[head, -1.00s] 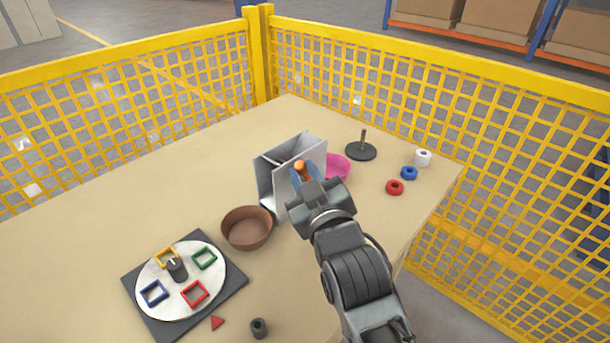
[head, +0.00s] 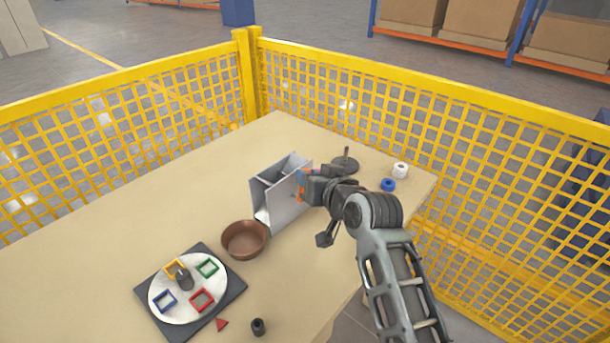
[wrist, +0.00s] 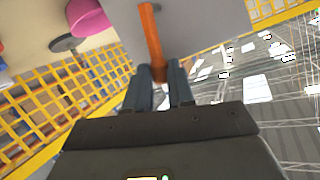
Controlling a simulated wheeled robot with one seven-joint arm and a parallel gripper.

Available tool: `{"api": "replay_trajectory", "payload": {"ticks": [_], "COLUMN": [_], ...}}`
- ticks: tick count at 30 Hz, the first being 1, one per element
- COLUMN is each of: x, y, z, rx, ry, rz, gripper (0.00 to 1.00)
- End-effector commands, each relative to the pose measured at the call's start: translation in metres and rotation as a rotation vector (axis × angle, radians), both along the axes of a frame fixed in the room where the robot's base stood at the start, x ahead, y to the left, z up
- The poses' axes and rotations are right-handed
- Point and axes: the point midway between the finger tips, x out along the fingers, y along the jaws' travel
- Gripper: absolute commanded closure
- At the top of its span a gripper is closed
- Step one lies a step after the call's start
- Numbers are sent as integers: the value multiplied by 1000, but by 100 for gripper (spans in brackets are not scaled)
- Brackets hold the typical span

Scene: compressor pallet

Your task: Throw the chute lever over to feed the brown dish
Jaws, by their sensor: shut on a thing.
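The grey open-topped chute box (head: 284,212) stands on the table. Its orange lever (head: 302,191) is on the side facing my arm. My gripper (head: 308,186) is shut on the lever, at the right of the chute. The wrist view shows the lever (wrist: 150,35) with its end between the two fingers (wrist: 160,84). The brown dish (head: 245,240) sits on the table at the chute's lower left, looking empty. The pink dish (wrist: 88,18) shows only in the wrist view; my arm hides it in the head view.
A turntable (head: 187,300) with coloured square frames is at the lower left, with a red triangle (head: 221,325) and a dark cylinder (head: 258,327) nearby. A dark peg stand (head: 346,163), a white roll (head: 400,170) and a blue ring (head: 388,185) are at the right. Yellow fencing (head: 440,100) borders the table.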

Motion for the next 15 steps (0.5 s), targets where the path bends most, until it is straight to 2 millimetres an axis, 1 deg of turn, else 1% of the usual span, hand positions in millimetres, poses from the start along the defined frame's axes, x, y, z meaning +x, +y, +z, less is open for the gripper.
{"api": "replay_trajectory", "payload": {"ticks": [6, 15], "x": [6, 10], "y": [-5, -8], "z": [-2, -4], "rx": [78, 130], "ry": [102, 167], "rz": [1, 2], "gripper": [100, 100]}}
